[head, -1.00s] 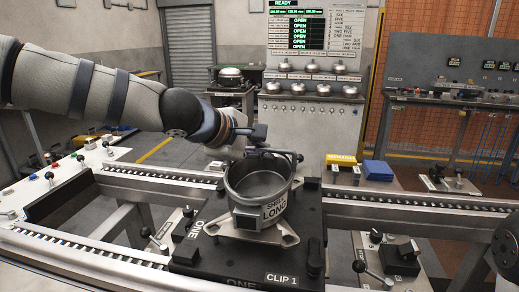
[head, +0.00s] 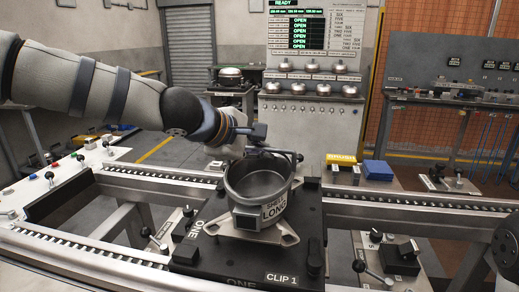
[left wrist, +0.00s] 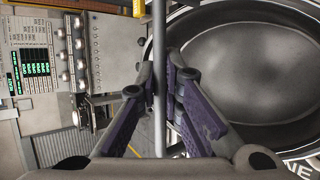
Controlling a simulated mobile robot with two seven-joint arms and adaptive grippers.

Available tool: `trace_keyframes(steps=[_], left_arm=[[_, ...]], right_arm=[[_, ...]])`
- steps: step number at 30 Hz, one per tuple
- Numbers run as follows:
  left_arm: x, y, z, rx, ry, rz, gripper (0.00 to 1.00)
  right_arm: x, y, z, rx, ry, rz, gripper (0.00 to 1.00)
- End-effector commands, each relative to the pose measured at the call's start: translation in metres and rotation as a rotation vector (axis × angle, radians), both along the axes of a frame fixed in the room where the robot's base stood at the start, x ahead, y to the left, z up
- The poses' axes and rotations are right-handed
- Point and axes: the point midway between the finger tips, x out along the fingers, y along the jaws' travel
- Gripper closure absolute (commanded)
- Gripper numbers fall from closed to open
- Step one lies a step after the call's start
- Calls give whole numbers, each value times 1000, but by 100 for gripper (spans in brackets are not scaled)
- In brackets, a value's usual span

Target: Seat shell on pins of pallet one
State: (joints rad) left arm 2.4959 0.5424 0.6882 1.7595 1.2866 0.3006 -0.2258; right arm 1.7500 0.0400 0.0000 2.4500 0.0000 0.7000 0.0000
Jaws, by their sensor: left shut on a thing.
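The shell (head: 262,207) is a grey round metal pot marked SHELL LONG, with flat corner feet at its base. It stands upright over the black pallet one (head: 220,265); I cannot tell whether its feet touch the pallet, and the pins are hidden. My left gripper (head: 262,148) is at the shell's far rim. In the left wrist view its fingers (left wrist: 162,85) are shut on a thin upright-looking bar at the rim, beside the open mouth of the shell (left wrist: 255,65). My right gripper is out of view.
A roller conveyor (head: 420,202) runs behind and beside the pallet. A black clamp block (head: 400,257) and lever stand at the right. Yellow (head: 341,159) and blue (head: 377,170) bins lie behind the conveyor. A panel with lit OPEN signs (head: 300,35) stands at the back.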

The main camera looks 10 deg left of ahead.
Motion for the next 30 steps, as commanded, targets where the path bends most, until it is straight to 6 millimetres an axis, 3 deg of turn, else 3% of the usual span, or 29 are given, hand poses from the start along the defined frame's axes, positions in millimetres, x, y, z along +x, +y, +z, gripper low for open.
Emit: trace_keyframes(steps=[1, 30], left_arm=[[0, -1, 6, -5, -12, -2, 100], [0, -1, -14, -4, -11, -2, 100]], right_arm=[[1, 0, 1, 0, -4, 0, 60], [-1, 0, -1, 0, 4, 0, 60]])
